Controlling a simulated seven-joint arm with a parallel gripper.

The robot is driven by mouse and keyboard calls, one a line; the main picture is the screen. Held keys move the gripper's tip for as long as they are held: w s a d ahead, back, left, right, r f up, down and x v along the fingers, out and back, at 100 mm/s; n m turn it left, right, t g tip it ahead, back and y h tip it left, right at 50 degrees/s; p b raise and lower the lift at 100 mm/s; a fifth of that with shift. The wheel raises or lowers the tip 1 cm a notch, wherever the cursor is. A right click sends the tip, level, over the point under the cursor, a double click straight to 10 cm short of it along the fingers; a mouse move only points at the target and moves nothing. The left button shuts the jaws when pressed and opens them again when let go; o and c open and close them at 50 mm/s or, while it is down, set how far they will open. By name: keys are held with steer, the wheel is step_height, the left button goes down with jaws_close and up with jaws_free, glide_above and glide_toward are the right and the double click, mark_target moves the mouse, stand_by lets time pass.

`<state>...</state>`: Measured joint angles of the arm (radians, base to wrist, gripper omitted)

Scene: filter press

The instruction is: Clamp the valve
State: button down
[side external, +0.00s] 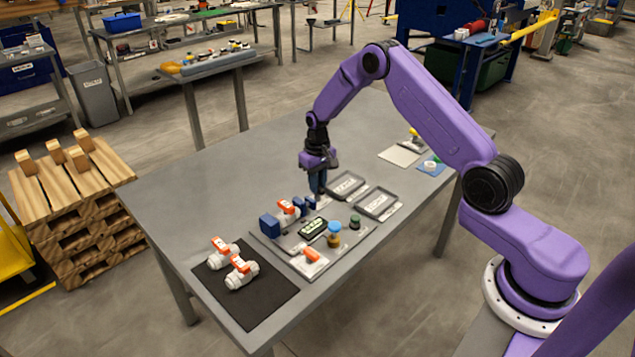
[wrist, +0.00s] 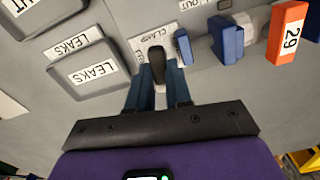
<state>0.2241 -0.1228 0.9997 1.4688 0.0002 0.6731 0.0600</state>
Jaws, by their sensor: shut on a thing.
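My gripper (side external: 317,190) points down at the far end of the grey fixture plate (side external: 278,247). In the wrist view its blue fingers (wrist: 158,88) are shut on a black lever (wrist: 157,65), beside a label reading CLAMP. A white valve with an orange handle (side external: 286,208) sits on the plate between a large blue block (side external: 269,226) and smaller blue blocks (side external: 310,202). In the wrist view the orange handle reads 29 (wrist: 288,32), and a blue block (wrist: 227,40) stands close to the valve. I cannot tell whether they touch. The lever's lower part is hidden.
Two more white valves with orange handles (side external: 240,270) lie on a black mat (side external: 245,302) at the table's near end. Two grey trays (side external: 376,203) lie right of my gripper; LEAKS labels (wrist: 97,72) show. A dark display (side external: 313,228) and a blue-topped amber bottle (side external: 334,234) stand nearby.

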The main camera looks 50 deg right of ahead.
steer(key=shift+n, duration=0.8)
steer(key=c, duration=1)
jaws_free()
steer(key=shift+c, duration=0.2)
steer(key=shift+r, duration=0.15)
step_height(320, 180, up, 17)
steer(key=shift+r, duration=0.1)
